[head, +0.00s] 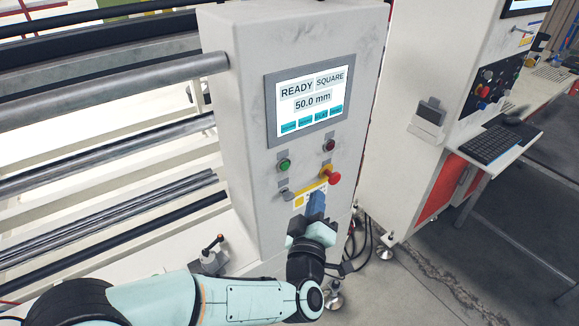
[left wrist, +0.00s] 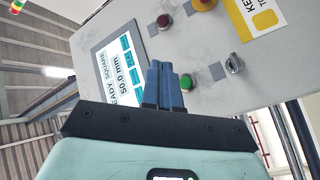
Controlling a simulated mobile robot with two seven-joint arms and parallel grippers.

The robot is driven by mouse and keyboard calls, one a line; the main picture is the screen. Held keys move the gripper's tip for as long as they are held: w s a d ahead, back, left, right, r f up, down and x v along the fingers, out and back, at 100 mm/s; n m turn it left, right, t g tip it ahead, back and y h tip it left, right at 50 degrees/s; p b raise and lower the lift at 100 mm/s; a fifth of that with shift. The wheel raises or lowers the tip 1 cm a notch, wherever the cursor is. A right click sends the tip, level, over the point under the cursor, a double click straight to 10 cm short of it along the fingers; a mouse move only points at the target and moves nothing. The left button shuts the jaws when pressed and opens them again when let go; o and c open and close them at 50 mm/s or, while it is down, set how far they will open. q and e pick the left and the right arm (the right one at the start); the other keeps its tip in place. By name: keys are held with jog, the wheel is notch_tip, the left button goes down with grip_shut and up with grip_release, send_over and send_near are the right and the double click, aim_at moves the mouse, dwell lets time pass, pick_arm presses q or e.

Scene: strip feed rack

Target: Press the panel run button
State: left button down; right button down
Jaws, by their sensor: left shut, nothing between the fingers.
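The control panel (head: 217,136) stands upright with a screen (head: 308,99) reading READY, SQUARE and 50.0 mm. Below the screen are a green button (head: 284,164) at left, a dark red button (head: 329,145) at right and a red mushroom knob (head: 332,177) on yellow. My left gripper (head: 316,203) is shut and empty, its blue fingers pointing up in front of the panel, below the buttons. In the left wrist view, the green button (left wrist: 189,72) shows just right of the fingertips (left wrist: 168,68); I cannot tell the gap in depth. My right gripper is not in view.
A grey selector switch (head: 284,192) sits under the green button, beside a yellow label. Metal rollers (head: 120,86) run out to the left. At right are a second cabinet and a desk with a keyboard (head: 489,143). Cables lie on the floor by the panel's base.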

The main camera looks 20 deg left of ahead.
aim_at(285, 166)
pick_arm(q)
jog(key=w+a, duration=0.5)
jog(key=a, duration=0.2)
jog(key=shift+w, duration=0.2)
dwell(0.4)
jog(key=shift+a+f, duration=0.1)
dwell(1.8)
jog(key=shift+w+a+b, duration=0.25)
jog(key=shift+b, duration=0.2)
